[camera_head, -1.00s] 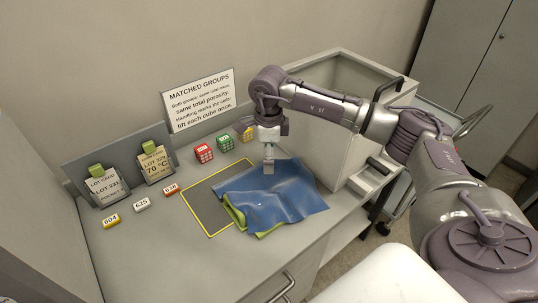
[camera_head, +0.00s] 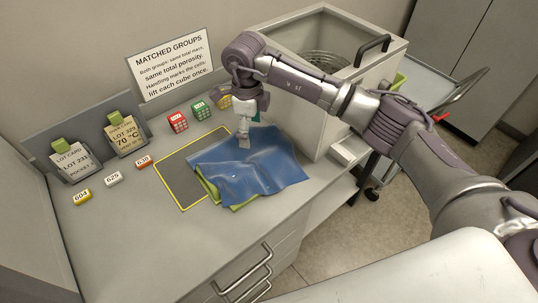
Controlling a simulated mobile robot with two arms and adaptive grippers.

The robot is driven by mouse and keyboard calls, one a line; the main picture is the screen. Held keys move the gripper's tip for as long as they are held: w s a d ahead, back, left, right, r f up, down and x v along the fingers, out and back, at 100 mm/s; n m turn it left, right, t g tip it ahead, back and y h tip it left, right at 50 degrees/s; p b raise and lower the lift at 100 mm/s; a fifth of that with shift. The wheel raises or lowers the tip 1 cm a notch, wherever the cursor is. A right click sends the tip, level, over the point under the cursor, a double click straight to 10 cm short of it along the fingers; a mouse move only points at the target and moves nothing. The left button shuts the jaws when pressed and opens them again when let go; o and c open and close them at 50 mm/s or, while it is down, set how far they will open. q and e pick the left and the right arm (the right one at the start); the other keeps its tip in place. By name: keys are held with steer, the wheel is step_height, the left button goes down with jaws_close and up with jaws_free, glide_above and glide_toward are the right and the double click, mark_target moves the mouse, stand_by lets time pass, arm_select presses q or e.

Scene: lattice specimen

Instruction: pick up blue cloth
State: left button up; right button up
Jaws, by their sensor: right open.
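The blue cloth (camera_head: 255,172) lies crumpled on the grey counter, over the right part of a dark mat with a yellow border (camera_head: 182,182). A green cloth edge (camera_head: 208,188) shows from under its left and front sides. My right gripper (camera_head: 244,142) is open and points down at the far edge of the blue cloth. I cannot tell whether its fingertips touch the cloth. My left gripper is not in view.
Red (camera_head: 177,122), green (camera_head: 201,110) and yellow cubes stand behind the mat. Lot cards (camera_head: 75,160) and small number tags (camera_head: 113,179) are at the left. A tall open bin (camera_head: 300,125) stands right of the cloth. The front left counter is clear.

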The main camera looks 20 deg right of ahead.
step_height(320, 180, down, 2)
steer(key=f+b, duration=0.1)
steer(key=b, duration=0.4)
glide_above(253, 165)
step_height(253, 165, down, 6)
steer(key=shift+r, duration=0.15)
steer(key=shift+w+f+b, duration=0.1)
steer(key=shift+f+b, duration=0.25)
steer(key=shift+f, duration=0.2)
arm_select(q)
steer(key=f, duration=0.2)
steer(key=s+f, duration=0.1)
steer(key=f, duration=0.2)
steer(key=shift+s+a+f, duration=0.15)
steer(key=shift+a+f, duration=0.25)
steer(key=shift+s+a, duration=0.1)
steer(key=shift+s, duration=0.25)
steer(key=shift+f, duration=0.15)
arm_select(e)
steer(key=shift+f, duration=0.1)
steer(key=shift+f+b, duration=1.4)
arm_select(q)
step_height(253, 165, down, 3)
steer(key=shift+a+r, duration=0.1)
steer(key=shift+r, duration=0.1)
